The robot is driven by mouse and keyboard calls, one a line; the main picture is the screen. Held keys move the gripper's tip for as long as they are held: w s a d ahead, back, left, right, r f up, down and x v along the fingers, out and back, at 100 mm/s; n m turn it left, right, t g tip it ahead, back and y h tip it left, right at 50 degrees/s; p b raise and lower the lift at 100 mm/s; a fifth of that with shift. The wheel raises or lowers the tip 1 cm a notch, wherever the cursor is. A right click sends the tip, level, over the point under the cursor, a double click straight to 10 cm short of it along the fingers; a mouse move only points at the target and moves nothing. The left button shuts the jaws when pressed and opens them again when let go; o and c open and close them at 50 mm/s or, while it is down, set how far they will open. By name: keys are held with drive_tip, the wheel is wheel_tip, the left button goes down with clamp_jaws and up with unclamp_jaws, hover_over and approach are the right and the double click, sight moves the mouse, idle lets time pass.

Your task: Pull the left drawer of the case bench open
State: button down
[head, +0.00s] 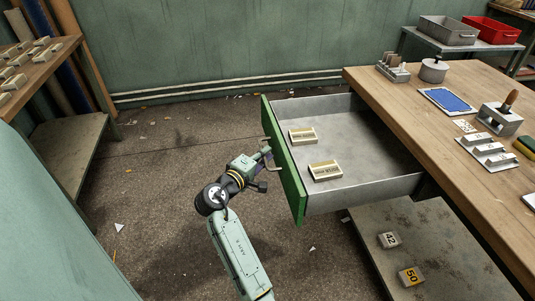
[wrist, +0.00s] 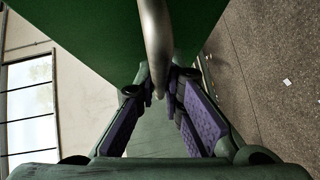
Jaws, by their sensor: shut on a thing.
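The drawer of the case bench has a green front (head: 286,170) and a grey metal body (head: 375,190). It stands far out from the bench (head: 450,130), with its inside in plain sight. Two small cream boxes (head: 302,135) (head: 325,170) lie in it. My gripper (head: 266,155) is at the outer face of the green front. In the wrist view, the metal bar handle (wrist: 156,40) runs down between the purple-padded fingers (wrist: 160,92), which are shut on it. The green front (wrist: 85,30) fills the upper part of that view.
A lower shelf (head: 440,255) under the bench holds number blocks marked 42 and 50. The bench top carries a pot (head: 433,69), a blue card tray (head: 446,101) and other tools. A rack with small blocks (head: 25,60) stands at left. The floor (head: 160,180) around my arm is mostly clear.

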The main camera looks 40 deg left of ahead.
drive_tip(key=c, duration=1.7)
unclamp_jaws()
drive_tip(key=s, duration=0.4)
drive_tip(key=s+d+r, duration=0.1)
drive_tip(key=s, duration=0.6)
drive_tip(key=shift+s+d+r, duration=0.3)
drive_tip(key=shift+s+r, duration=0.05)
drive_tip(key=shift+s, duration=0.05)
